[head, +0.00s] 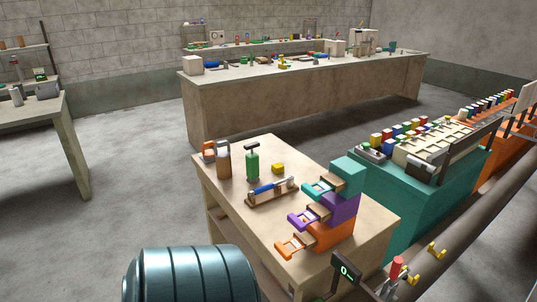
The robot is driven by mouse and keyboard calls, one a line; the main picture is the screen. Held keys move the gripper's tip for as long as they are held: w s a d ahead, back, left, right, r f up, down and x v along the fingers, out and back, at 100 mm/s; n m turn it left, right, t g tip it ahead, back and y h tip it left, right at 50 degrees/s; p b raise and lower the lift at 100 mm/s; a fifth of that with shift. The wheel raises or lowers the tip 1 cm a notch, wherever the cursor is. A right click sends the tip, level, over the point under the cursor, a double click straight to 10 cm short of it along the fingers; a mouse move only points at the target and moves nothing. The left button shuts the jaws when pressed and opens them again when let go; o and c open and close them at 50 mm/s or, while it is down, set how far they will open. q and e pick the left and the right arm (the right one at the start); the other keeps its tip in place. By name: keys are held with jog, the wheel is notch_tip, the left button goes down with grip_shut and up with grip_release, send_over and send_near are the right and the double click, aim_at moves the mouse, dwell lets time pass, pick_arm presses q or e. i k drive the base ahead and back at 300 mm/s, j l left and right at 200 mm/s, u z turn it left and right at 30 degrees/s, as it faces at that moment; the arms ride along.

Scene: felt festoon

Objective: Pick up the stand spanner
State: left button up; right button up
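A blue-handled tool with grey metal ends (266,188) lies on a low wooden stand (272,198) on the near wooden table (228,205). It looks like the stand spanner, but it is too small to be sure. It lies lengthwise across the stand. Neither of my grippers is in view, and nothing is touching the tool.
A ribbed blue-grey cylinder (195,275) fills the near foreground.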

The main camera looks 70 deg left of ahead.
aim_at(290, 179)
jog(key=u, duration=2.1)
